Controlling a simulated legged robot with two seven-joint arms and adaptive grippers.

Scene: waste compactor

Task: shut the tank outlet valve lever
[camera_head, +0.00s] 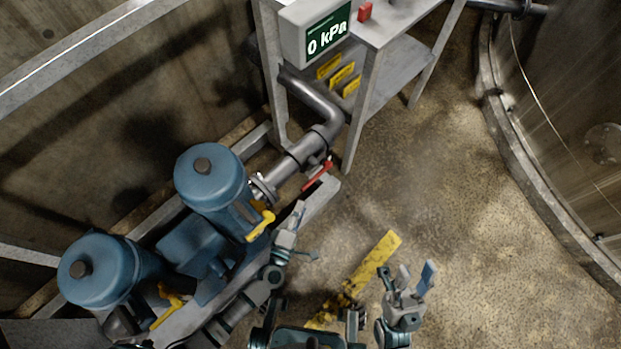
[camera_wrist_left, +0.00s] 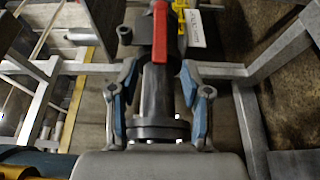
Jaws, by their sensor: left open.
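A red valve lever (camera_head: 318,176) sits on the grey pipe between the blue pumps and the steel stand. In the left wrist view the red lever (camera_wrist_left: 160,38) lies lengthwise above the dark pipe, its near end roughly between the fingertips. My left gripper (camera_head: 306,231) is below the lever in the head view, apart from it. The left wrist view shows my left gripper (camera_wrist_left: 160,72) open, with one blue-padded finger on each side of the pipe and nothing held. My right gripper (camera_head: 407,272) is open and empty over the floor at the lower right.
Two blue pumps (camera_head: 211,180) with yellow levers (camera_head: 260,226) stand left of my left gripper. The stand carries a display (camera_head: 318,38) reading 0 kPa. A yellow floor strip (camera_head: 372,262) lies between my grippers. The floor to the right is clear.

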